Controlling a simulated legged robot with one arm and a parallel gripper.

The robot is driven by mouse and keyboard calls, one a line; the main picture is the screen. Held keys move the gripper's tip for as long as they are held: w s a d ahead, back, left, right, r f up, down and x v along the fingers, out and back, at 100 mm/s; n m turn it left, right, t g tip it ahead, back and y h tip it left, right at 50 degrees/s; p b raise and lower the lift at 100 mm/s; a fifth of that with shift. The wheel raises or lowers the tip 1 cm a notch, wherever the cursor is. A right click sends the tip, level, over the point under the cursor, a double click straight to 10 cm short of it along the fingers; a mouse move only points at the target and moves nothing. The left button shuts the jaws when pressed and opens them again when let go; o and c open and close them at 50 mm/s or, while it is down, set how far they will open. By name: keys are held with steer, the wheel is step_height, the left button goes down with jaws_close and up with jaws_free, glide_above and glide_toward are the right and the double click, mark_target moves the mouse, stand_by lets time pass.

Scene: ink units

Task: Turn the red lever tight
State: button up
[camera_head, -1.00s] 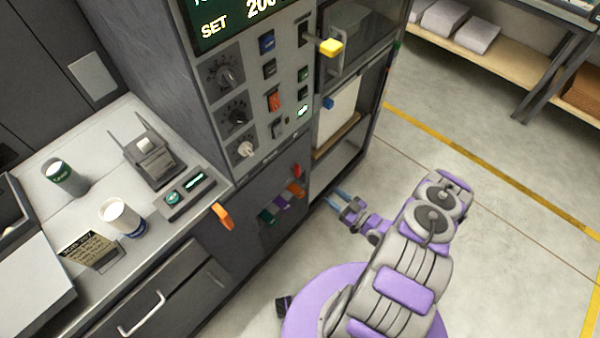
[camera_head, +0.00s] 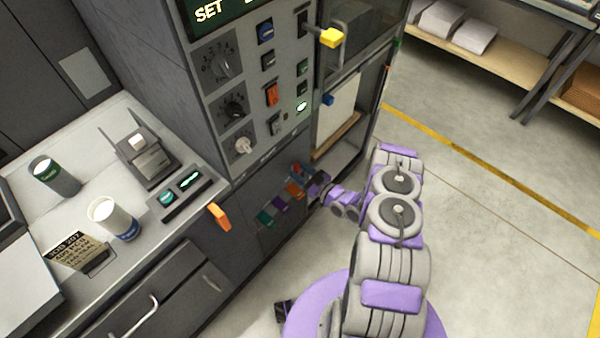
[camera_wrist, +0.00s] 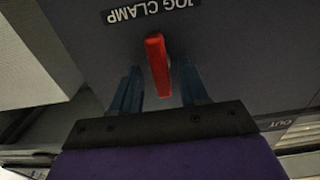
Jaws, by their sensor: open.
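The red lever (camera_wrist: 158,66) stands out from a dark panel in the wrist view, below a label that reads upside down as "JOG CLAMP" (camera_wrist: 150,10). My gripper (camera_wrist: 157,88) is open, with one blue finger on each side of the lever. Gaps show between the fingers and the lever, so they do not appear to touch it. In the head view, my gripper (camera_head: 311,180) is at the lower front of the machine cabinet. There my wrist and fingers are too small and overlapped to show the lever clearly.
An orange handle (camera_head: 219,216) juts from the counter edge. A yellow-tipped handle (camera_head: 331,38) sticks out above. The floor (camera_head: 480,210) to the right is clear.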

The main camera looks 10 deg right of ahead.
steer(key=shift+w+a, duration=0.1)
steer(key=shift+c, duration=0.3)
jaws_close()
steer(key=shift+m, duration=0.3)
steer(key=m, duration=0.3)
steer(key=shift+w+m, duration=0.1)
steer(key=shift+m, duration=0.3)
steer(key=shift+w+d+f+m+b, duration=0.15)
steer(key=shift+m+b, duration=0.3)
steer(key=shift+m, duration=1.8)
steer(key=shift+s+d+f+m+b, duration=0.1)
steer(key=shift+m+b, duration=0.35)
steer(key=shift+m, duration=1.85)
steer(key=shift+w+d+f+m+b, duration=0.15)
steer(key=shift+m+b, duration=0.3)
steer(key=shift+m, duration=1.8)
steer(key=shift+s, duration=0.1)
